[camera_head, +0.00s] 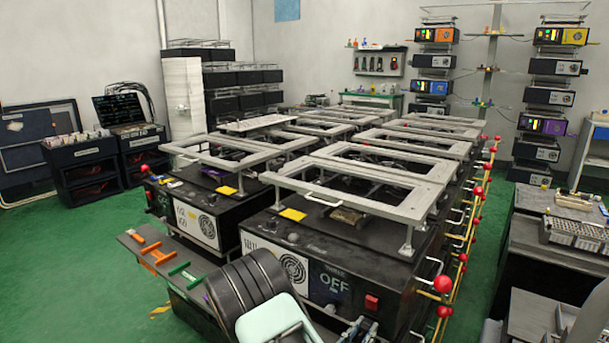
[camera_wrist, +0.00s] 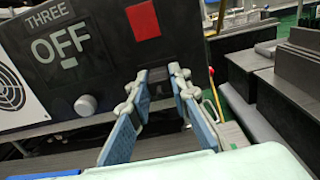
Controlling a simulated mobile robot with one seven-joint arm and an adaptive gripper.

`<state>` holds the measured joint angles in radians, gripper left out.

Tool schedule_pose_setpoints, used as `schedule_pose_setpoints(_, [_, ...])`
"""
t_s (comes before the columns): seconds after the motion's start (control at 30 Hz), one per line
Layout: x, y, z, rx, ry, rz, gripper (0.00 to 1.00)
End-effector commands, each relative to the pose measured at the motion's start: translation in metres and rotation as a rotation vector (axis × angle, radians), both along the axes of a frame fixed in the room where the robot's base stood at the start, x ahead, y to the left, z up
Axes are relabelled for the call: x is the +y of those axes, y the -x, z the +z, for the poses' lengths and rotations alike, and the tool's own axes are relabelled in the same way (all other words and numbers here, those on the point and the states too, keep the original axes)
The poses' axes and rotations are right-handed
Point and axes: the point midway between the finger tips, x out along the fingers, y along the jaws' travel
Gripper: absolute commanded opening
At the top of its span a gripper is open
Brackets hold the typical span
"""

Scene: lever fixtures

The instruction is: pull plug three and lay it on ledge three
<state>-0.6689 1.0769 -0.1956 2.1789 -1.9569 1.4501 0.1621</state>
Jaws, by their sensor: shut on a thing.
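The black unit marked THREE (camera_head: 330,262) stands at the front, with OFF and a red switch on its face; the face also fills much of the wrist view (camera_wrist: 100,70). My gripper (camera_wrist: 158,80) reaches up to this face just below the red switch, its two blue-padded fingers either side of a small dark piece, which I take to be plug three (camera_wrist: 158,91). The gripper is shut on it, and the plug is mostly hidden by the fingers and the dark face. In the head view my gripper (camera_head: 358,330) is low at the frame's bottom edge. I cannot tell which surface is ledge three.
A grey knob (camera_wrist: 86,105) sits left of the gripper on the face. Red-balled levers (camera_head: 443,284) and a yellow rail stand at the unit's right. Dark benches are farther right.

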Motion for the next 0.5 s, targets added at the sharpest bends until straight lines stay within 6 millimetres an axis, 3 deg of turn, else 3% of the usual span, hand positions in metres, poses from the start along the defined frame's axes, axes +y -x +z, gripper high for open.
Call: schedule_pose_setpoints(0.5, [0.012,0.016,0.0,0.001,-0.001,0.001,0.0])
